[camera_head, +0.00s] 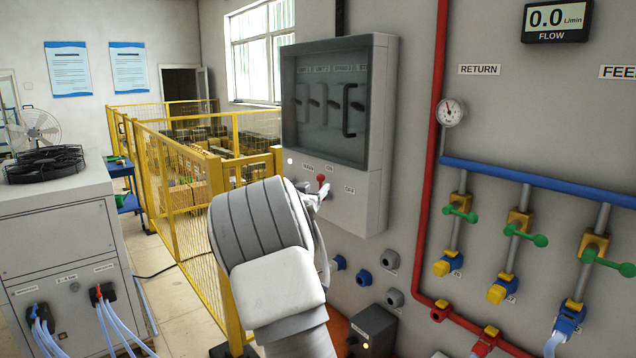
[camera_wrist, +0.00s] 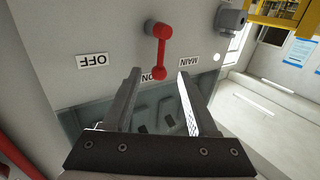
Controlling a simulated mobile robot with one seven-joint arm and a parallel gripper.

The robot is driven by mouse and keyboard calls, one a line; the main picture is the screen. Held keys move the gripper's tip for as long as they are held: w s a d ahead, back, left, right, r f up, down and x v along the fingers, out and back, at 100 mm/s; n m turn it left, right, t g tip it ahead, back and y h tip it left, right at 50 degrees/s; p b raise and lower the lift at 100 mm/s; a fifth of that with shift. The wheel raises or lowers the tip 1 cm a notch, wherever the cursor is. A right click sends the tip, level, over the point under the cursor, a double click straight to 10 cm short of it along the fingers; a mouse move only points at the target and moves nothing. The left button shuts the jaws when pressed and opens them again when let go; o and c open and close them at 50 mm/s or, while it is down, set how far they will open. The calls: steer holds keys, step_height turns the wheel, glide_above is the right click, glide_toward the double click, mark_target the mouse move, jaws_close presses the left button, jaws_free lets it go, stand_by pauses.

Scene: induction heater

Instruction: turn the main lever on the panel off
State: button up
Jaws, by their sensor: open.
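The main lever is red with a round knob (camera_wrist: 160,73). In the wrist view, which shows the panel upside down, its arm runs from the pivot to the ON label (camera_wrist: 153,77); the OFF label (camera_wrist: 93,61) lies to the left. My gripper (camera_wrist: 158,73) is open and empty, with one finger on each side of the knob in the picture. I cannot tell whether the fingers touch it. In the head view the lever (camera_head: 322,180) shows small below the panel's window, and my wrist hides most of my gripper (camera_head: 317,192).
The grey panel box (camera_head: 375,110) with a dark window stands out from the wall. A grey connector (camera_wrist: 230,18) juts out near the lever. Green-handled valves (camera_head: 525,235) and pipes are at the right. A yellow fence (camera_head: 195,190) stands at the left.

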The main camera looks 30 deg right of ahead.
mark_target(320, 182)
steer(key=shift+p+x, duration=0.3)
steer(key=shift+x, duration=1.35)
steer(key=shift+c, duration=0.2)
jaws_close()
